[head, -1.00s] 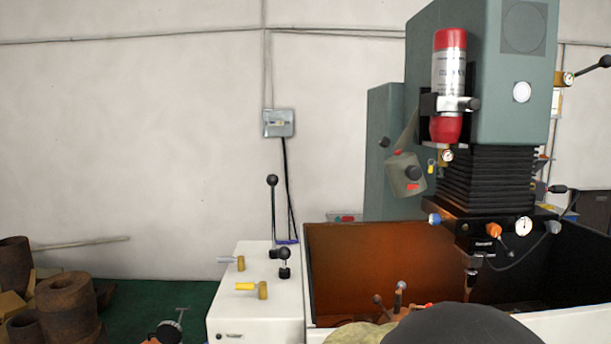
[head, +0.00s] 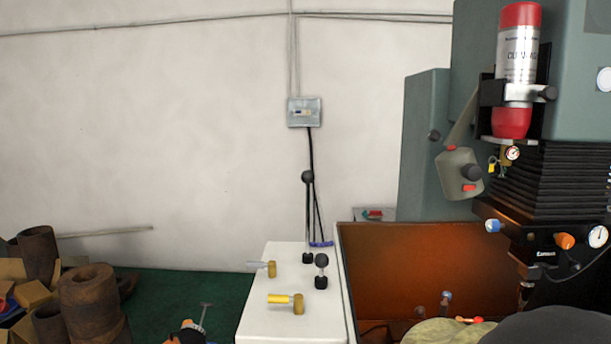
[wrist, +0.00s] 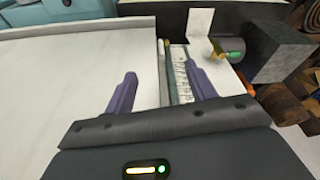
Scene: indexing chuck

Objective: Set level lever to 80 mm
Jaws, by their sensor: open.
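My gripper (wrist: 161,74) is open and empty in the wrist view, its two purple fingers apart. Between and beyond the fingers is a narrow slot with a marked scale (wrist: 183,80) on a pale panel; its figures are too small to read. A grey-green cylinder with a brass piece (wrist: 228,48) lies right of the scale, apart from the fingers. In the head view, a tall black ball-topped lever (head: 308,215) and a short black knob lever (head: 321,272) stand on a white cabinet (head: 262,325). I cannot tell which part is the level lever.
Two brass valves, one with a yellow handle (head: 280,299) and one with a grey handle (head: 258,264), sit on the cabinet. An orange-brown tank (head: 385,270) and a green machine (head: 425,140) stand at right. Rusty cylinders (head: 88,295) lie at lower left.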

